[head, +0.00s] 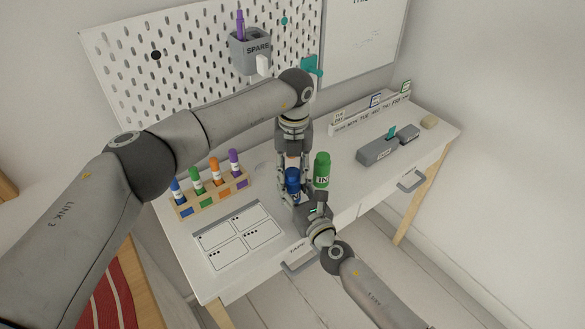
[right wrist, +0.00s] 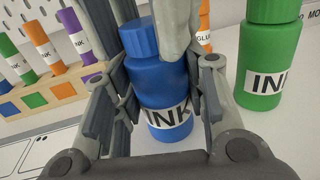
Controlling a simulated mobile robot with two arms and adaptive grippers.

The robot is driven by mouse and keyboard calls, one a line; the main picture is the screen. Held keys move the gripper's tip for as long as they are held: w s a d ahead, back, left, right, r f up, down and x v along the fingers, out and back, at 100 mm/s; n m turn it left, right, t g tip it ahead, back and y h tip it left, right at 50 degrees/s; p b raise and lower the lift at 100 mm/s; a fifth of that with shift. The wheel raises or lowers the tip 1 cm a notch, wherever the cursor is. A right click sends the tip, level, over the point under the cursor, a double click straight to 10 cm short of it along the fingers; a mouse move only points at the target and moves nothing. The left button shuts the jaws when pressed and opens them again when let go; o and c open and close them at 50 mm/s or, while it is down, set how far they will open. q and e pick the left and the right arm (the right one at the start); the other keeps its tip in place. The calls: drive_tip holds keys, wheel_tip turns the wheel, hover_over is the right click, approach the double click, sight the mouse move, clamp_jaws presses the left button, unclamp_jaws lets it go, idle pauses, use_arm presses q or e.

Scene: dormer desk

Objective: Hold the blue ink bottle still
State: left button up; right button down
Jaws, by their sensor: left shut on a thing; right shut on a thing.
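The blue ink bottle (head: 292,181) stands upright on the desk, its blue cap (right wrist: 138,38) on top and its INK label facing my right wrist camera. My right gripper (right wrist: 160,95) is shut on the bottle's body, with a finger on each side. My left gripper (head: 292,160) comes down from above and behind, with a pale finger beside the cap in the right wrist view. It is shut at the cap, though the exact contact is partly hidden.
A green ink bottle (head: 321,170) stands close to the right. A grey box (head: 378,151) sits further right.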

sight(293, 172)
use_arm(q)
drive_tip(key=n, duration=0.5)
use_arm(e)
drive_tip(key=shift+f, duration=0.1)
use_arm(q)
drive_tip(key=n, duration=0.4)
drive_tip(key=shift+n, duration=0.3)
drive_tip(key=shift+s+d, duration=0.1)
drive_tip(key=shift+r, duration=0.2)
drive_tip(key=shift+r, duration=0.9)
drive_tip(key=shift+r, duration=0.1)
drive_tip(key=shift+r, duration=1.95)
use_arm(e)
drive_tip(key=c, duration=0.8)
unclamp_jaws()
